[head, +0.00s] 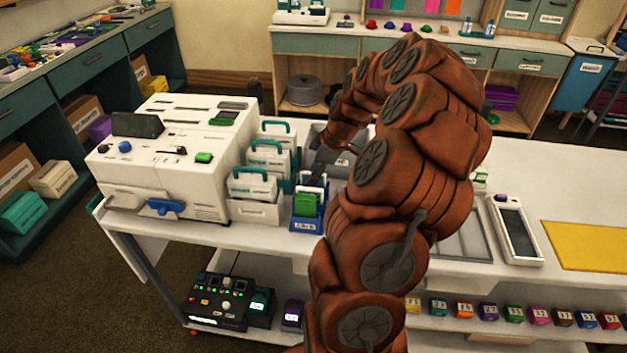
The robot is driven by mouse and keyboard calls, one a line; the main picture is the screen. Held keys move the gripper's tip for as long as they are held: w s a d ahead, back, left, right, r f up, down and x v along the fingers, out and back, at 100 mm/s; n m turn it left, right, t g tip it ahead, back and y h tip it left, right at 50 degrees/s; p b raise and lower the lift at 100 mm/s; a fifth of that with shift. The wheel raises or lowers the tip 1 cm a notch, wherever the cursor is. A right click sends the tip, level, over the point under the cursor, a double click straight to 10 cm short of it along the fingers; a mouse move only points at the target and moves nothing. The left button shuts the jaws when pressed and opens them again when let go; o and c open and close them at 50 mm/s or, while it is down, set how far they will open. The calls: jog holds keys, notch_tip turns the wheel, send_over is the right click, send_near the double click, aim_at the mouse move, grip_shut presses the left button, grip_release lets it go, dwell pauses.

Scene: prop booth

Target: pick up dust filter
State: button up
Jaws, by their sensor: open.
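Several white cartridges with teal handles stand upright in pale trays beside the white machine; they look like filters, but their labels are too small to read. The front one (252,186) is nearest me, with another (268,157) behind it. I cannot tell which is the dust filter. A blue holder (307,223) with a green piece in it stands just right of the front tray. My gripper (317,172) is open and points down above and behind the blue holder, close to the right side of the cartridges. My arm hides part of the table behind it.
The large white machine (170,157) stands at the table's left. A grey bin (340,158) is behind my gripper. A white handheld device (515,230) and a yellow mat (590,245) lie to the right. The table's far right is mostly clear.

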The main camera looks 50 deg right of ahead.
jog(key=shift+a+f, duration=0.15)
jog(key=shift+f, duration=0.25)
jog(key=shift+c, duration=0.4)
grip_shut()
jog(key=shift+w+r, duration=0.1)
notch_tip(320, 180, up, 10)
jog(key=b, duration=0.3)
